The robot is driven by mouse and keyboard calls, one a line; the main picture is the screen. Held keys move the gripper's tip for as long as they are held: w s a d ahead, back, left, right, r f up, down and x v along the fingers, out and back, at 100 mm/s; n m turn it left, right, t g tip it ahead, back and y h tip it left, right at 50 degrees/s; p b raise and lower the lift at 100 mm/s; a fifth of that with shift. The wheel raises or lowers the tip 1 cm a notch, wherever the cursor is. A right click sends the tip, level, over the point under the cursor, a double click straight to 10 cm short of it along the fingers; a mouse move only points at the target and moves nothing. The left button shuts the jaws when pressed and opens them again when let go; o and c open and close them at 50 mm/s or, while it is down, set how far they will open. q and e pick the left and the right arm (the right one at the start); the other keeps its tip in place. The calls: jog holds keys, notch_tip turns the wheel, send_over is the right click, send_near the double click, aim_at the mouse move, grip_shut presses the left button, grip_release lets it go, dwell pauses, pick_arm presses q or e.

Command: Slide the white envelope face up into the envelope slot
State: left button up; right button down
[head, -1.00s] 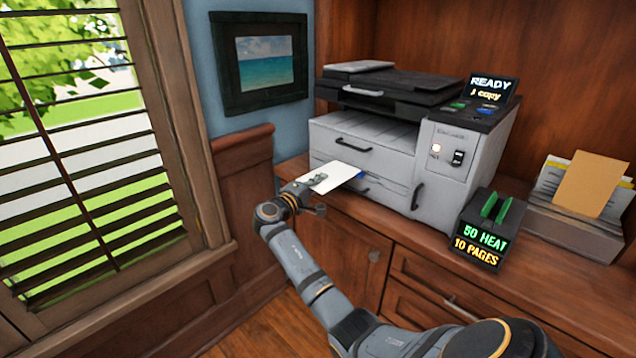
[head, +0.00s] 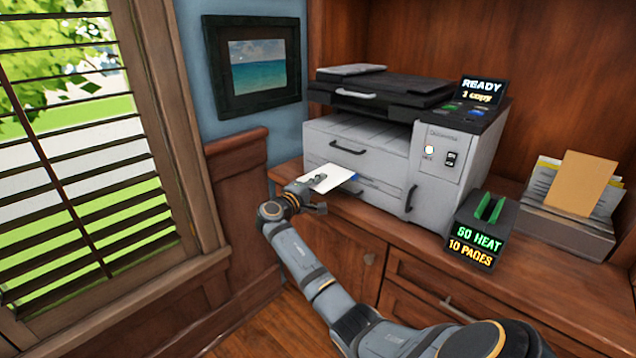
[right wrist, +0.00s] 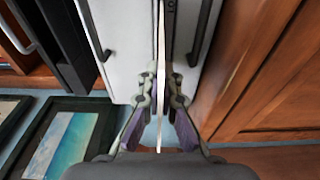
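The white envelope (head: 330,177) is held flat in front of the printer (head: 362,150), at its lower front left. It shows edge-on as a thin pale strip (right wrist: 160,75) in the right wrist view. My right gripper (head: 316,181) is shut on the envelope's near end; its fingers (right wrist: 160,100) press it from both sides. The envelope's far edge is at the printer's lower front, near a blue part (head: 352,178). I cannot tell whether its tip is inside a slot. My left gripper is not in view.
The wooden cabinet top (head: 420,220) carries the printer, a black box with green upright pieces (head: 474,240), and a grey tray of papers (head: 565,226) at right. A screen (head: 482,90) reads READY. A framed picture (head: 256,66) hangs left of the printer.

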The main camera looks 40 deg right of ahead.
jog(key=shift+d, duration=0.55)
jog(key=c, duration=1.4)
grip_release()
jog(key=shift+c, duration=0.2)
jog(key=v, duration=1.2)
jog(key=shift+w+f, duration=0.1)
